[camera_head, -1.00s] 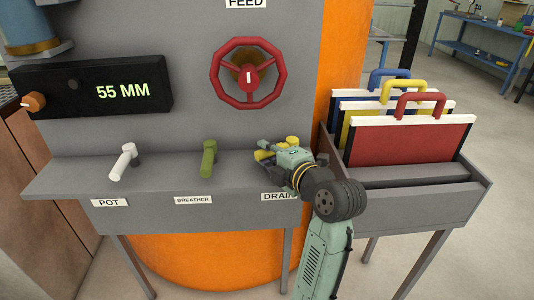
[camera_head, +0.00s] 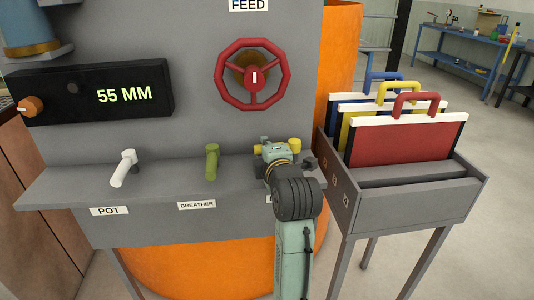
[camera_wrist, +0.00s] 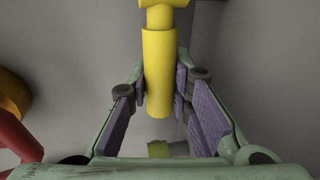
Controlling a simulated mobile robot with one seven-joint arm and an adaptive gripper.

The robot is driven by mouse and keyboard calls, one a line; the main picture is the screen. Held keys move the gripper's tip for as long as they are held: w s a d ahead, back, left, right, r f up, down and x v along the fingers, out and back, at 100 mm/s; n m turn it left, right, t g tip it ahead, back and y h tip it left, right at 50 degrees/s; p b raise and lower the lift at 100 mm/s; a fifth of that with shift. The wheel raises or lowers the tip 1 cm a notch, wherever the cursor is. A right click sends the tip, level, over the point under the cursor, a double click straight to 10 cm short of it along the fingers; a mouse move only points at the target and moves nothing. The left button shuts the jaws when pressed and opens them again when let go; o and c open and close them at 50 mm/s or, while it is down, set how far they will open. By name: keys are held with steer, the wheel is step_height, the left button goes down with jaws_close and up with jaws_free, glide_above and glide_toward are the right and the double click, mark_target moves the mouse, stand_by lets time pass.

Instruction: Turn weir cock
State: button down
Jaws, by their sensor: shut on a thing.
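No label reading WEIR shows. A yellow cock (camera_head: 295,145) sits on the grey ledge at the right, above the mostly hidden DRAIN label. Its round part shows right of my gripper (camera_head: 272,149), and a bit of yellow shows to its left. In the wrist view, the yellow handle (camera_wrist: 158,75) lies lengthwise between the purple pads of my gripper (camera_wrist: 178,92), which is shut on it. The handle seems to point left in the head view. A white cock (camera_head: 123,168) above POT and a green cock (camera_head: 212,162) above BREATHER stand further left.
A red handwheel (camera_head: 220,75) is on the panel above, under FEED. A display (camera_head: 124,95) reads 55 MM and has an orange knob (camera_head: 30,106). A grey rack (camera_head: 415,205) with blue, yellow and red handled boards stands close on the right. An orange drum (camera_head: 200,270) is below.

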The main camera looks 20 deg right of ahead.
steer(key=shift+w+m+h, duration=0.35)
steer(key=shift+m+h, duration=0.25)
steer(key=shift+h, duration=0.2)
steer(key=shift+d, duration=0.1)
steer(key=c, duration=1.4)
jaws_free()
steer(key=shift+c, duration=0.2)
steer(key=shift+s, duration=0.1)
steer(key=v, duration=0.7)
steer(key=shift+s+r, duration=0.15)
